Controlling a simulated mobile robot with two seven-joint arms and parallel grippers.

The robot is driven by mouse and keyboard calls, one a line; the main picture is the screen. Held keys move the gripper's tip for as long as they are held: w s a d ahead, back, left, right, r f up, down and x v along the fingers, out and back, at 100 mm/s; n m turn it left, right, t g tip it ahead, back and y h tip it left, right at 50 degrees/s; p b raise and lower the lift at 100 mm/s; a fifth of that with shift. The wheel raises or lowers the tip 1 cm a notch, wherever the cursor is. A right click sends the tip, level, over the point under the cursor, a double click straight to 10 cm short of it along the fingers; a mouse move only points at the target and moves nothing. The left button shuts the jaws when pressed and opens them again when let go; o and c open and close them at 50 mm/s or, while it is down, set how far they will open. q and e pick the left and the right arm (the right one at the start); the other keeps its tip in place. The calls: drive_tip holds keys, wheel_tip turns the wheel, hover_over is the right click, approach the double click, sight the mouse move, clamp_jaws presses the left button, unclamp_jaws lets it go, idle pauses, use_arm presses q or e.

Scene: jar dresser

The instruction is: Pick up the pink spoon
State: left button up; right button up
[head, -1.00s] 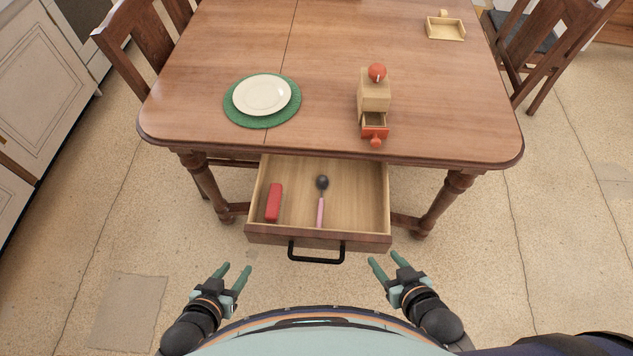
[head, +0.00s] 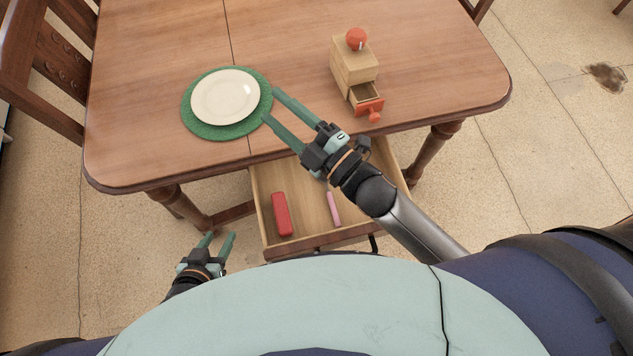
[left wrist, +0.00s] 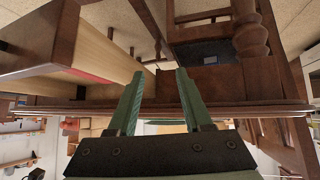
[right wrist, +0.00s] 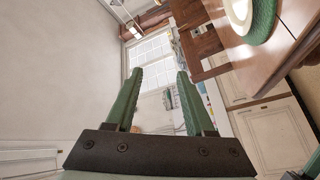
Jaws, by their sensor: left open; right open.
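The pink spoon (head: 333,208) lies in the open table drawer (head: 305,214); its pink handle shows, and its dark bowl is hidden under my right arm in the head view. My right gripper (head: 271,104) is open and empty, above the table's front edge and next to the green mat. It also shows open in the right wrist view (right wrist: 155,85). My left gripper (head: 219,236) is open and empty, low at the left of the drawer. It also shows open in the left wrist view (left wrist: 158,85). The spoon is in neither wrist view.
A red block (head: 281,214) lies left of the spoon in the drawer. A white plate (head: 225,97) sits on a green mat (head: 188,116). A small wooden box (head: 354,66) with a red-fronted drawer stands on the table (head: 425,65). A chair (head: 50,60) is at left.

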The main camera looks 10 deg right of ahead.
drive_tip(key=s+a+r+n+g+y+b, duration=0.1)
drive_tip(key=s+a+r+n+g+y, duration=0.4)
drive_tip(key=n, duration=0.7)
drive_tip(key=s+a+r+n+g+y+b, duration=0.15)
drive_tip(key=s+a+n+g+y, duration=0.4)
drive_tip(key=n, duration=0.55)
drive_tip(key=s+a+f+n+g+h+b, duration=0.1)
drive_tip(key=s+a+f+n+g+h, duration=0.25)
drive_tip(key=n+g, duration=0.8)
drive_tip(key=n+t+h+b, duration=0.5)
drive_tip(key=n+t+h, duration=0.1)
drive_tip(key=n+h, duration=1.25)
hover_over(330, 195)
wheel_tip(330, 195, down, 19)
drive_tip(key=f, duration=0.7)
drive_tip(key=shift+s, duration=0.2)
wheel_tip(330, 195, down, 5)
drive_tip(key=shift+w+r, duration=0.1)
drive_tip(key=shift+w, duration=0.05)
use_arm(q)
wheel_tip(330, 195, down, 7)
drive_tip(key=w+d, duration=0.1)
drive_tip(key=d, duration=0.2)
drive_tip(key=shift+w+m+h, duration=0.15)
drive_tip(key=shift+m+h, duration=0.15)
drive_tip(key=shift+h, duration=0.1)
